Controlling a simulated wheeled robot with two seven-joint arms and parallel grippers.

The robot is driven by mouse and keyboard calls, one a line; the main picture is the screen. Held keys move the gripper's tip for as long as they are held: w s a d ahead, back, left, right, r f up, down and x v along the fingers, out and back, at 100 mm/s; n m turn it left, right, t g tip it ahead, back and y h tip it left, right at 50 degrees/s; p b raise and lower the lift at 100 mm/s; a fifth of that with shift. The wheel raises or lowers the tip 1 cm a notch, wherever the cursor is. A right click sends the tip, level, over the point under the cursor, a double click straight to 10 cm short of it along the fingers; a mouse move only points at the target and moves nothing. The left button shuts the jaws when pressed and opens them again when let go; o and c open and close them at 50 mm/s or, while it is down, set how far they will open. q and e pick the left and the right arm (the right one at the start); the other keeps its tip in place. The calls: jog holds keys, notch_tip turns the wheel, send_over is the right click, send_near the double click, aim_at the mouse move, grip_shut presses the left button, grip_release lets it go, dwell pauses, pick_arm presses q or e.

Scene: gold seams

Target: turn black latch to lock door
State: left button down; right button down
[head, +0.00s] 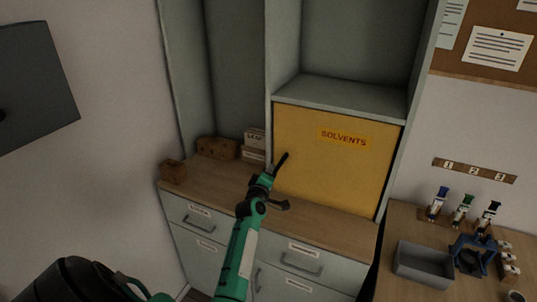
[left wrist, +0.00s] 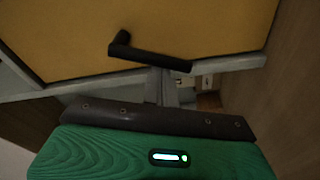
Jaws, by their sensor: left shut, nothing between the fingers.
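The yellow door (head: 335,172) marked SOLVENTS sits in the grey cabinet and looks closed. The black latch (head: 283,159) is a short bar near the door's left edge, standing tilted in the head view. In the left wrist view the latch (left wrist: 150,56) shows a round pivot end and an arm slanting down to the right. My left gripper (head: 270,175) is shut and empty, with its tips (left wrist: 162,74) right by the latch arm. Whether they touch it cannot be told. My right gripper is not in view.
A wooden counter (head: 325,225) with drawers runs below the door. Brown boxes (head: 215,149) and white boxes (head: 254,140) stand left of the door. At right, a table holds a grey tray (head: 422,264), a blue fixture (head: 472,255) and several small bottles. An open shelf is above the door.

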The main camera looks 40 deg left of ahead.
pick_arm(q)
jog(key=n+p, duration=0.1)
jog(key=d+n, duration=0.1)
jog(key=n, duration=0.1)
jog(key=shift+w+d+f+p, duration=0.2)
jog(key=shift+f+p, duration=0.2)
jog(key=shift+d+f+n+g, duration=0.15)
jog(key=shift+d+n+g, duration=0.2)
jog(key=shift+n, duration=0.45)
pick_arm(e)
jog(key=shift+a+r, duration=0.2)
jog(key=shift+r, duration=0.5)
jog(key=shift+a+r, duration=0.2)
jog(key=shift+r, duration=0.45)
pick_arm(q)
jog(key=shift+a, duration=0.1)
